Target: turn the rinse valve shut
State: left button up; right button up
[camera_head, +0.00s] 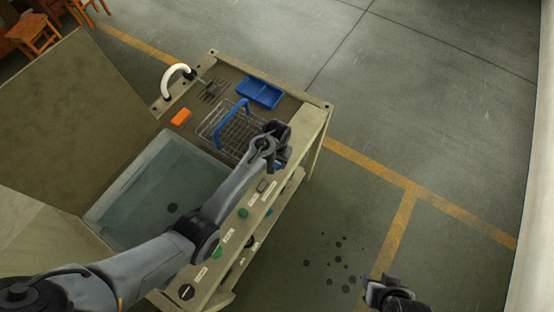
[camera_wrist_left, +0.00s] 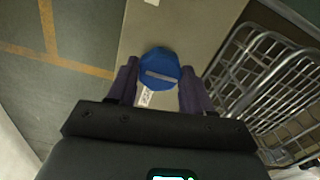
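A blue round knob (camera_wrist_left: 158,68) with a pale bar across its face is on the beige front panel in the left wrist view. I take it to be the rinse valve; the label (camera_wrist_left: 145,97) beside it is too small to read. My left gripper (camera_wrist_left: 159,75) has its two dark fingers apart, one on each side of the knob. I cannot tell whether they touch it. In the head view my left gripper (camera_head: 277,160) is at the panel's far end and mostly covers the knob. My right gripper (camera_head: 374,290) is at the bottom right, away from the bench.
Green knobs (camera_head: 243,213) and a black knob (camera_head: 186,292) are along the same panel (camera_head: 312,128). Behind it are a wire basket (camera_head: 207,131) with a blue handle, a blue tray (camera_head: 260,92), an orange block (camera_head: 181,117) and a water-filled tank (camera_head: 155,200). Floor to the right is open.

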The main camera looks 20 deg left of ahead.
pick_arm(q)
jog(key=c, duration=0.3)
jog(key=shift+c, duration=0.2)
